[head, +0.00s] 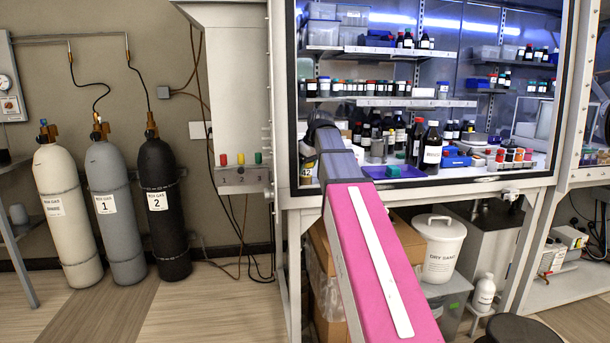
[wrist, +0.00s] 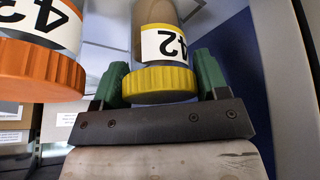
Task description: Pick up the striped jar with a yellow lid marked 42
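The jar with a yellow lid (wrist: 160,82) is in the wrist view, which shows it upside down. The jar is mostly hidden there.
A similar jar with an orange lid (wrist: 38,70) stands close beside my gripper, its number cut off. Dark bottles (head: 431,148) and a blue tray (head: 395,172) stand to the right on the cabinet floor. The cabinet frame (head: 284,100) borders my arm's left side.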

